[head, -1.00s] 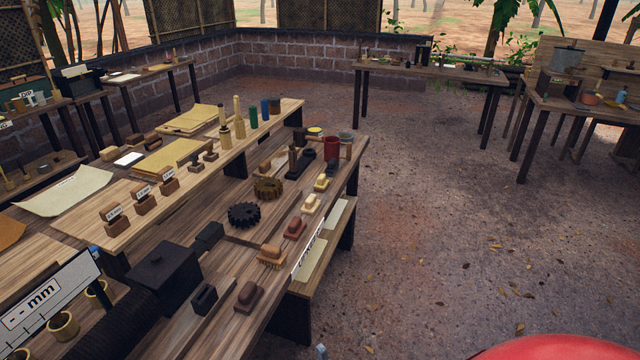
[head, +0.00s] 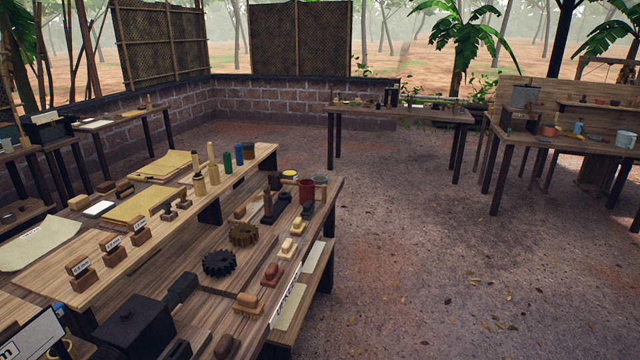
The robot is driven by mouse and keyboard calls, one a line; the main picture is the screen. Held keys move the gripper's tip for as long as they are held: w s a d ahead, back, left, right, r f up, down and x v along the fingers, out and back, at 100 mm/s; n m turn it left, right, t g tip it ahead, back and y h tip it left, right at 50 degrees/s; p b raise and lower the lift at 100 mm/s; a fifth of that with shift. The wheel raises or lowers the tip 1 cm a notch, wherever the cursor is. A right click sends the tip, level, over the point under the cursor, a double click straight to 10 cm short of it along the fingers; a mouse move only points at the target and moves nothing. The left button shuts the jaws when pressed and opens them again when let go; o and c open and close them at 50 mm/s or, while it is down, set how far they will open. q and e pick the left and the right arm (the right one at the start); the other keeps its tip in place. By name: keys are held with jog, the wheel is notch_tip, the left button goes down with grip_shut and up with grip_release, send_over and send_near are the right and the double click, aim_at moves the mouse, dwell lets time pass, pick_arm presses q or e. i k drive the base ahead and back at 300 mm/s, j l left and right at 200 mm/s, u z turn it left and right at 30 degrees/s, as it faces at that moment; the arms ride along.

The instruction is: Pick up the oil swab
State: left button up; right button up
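I cannot tell for certain which object is the oil swab. Wooden-handled upright tools (head: 198,181) stand on the raised shelf of the long workbench (head: 190,237), beside green and blue cylinders. At the bench's far end are a red cup (head: 306,190), a tin with a yellow top (head: 290,174) and a dark stand with an upright post (head: 268,207). These are small in the head view, so details are unclear. Neither of my grippers is in view.
A dark gear (head: 219,263) and a brown gear (head: 243,235) lie on the bench, with several small brushes (head: 270,275) along its right edge. A black box (head: 134,326) is at the near end. Open ground (head: 410,260) lies right. Other tables (head: 400,112) stand behind.

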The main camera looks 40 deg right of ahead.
aim_at(298, 227)
jog(key=i+l+z, duration=0.15)
jog(key=i+l, duration=0.2)
jog(key=l, duration=0.2)
jog(key=i+l+z, duration=0.15)
jog(key=i+l, duration=0.3)
jog(key=l, duration=0.05)
